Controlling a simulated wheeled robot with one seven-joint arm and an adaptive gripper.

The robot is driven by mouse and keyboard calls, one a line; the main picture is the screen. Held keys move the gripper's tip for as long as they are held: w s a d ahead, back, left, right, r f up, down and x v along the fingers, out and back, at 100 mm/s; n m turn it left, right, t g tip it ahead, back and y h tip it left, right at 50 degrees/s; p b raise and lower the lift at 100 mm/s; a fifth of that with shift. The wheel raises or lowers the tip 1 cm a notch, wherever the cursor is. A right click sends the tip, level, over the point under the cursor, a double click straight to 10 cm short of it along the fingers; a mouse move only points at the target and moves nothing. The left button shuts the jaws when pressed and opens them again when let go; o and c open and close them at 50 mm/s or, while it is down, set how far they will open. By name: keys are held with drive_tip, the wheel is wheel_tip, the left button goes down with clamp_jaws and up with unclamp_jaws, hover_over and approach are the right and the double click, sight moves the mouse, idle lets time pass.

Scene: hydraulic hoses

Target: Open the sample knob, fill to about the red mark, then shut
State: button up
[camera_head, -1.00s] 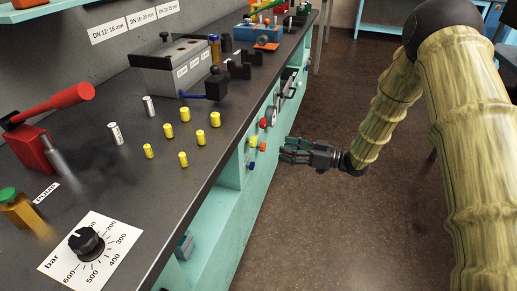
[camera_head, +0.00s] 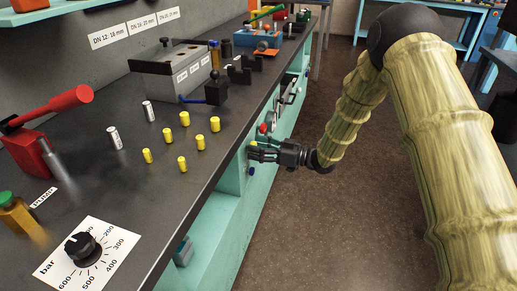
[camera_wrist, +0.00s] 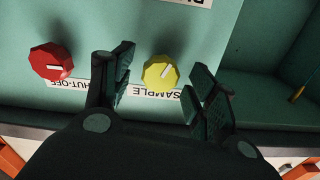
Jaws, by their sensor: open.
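The yellow sample knob (camera_wrist: 160,72) has a white pointer line and sits on the teal front panel, by a "SAMPLE" label that reads upside down in the wrist view. My gripper (camera_wrist: 162,68) is open, with one finger on each side of the knob; I cannot tell whether either finger touches it. In the head view my gripper (camera_head: 256,151) is at the bench's front face and mostly hides the knob. I cannot make out a sample vessel or its red mark in either view.
A red knob (camera_wrist: 51,62) by a "SHUT-OFF" label is just left of my gripper in the wrist view. The dark benchtop (camera_head: 150,190) overhangs nearby; the floor (camera_head: 300,230) is clear.

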drive_tip(key=c, duration=1)
drive_tip(key=shift+c, duration=0.2)
drive_tip(key=n, duration=0.5)
drive_tip(key=o, duration=1)
drive_tip(key=shift+o, duration=0.2)
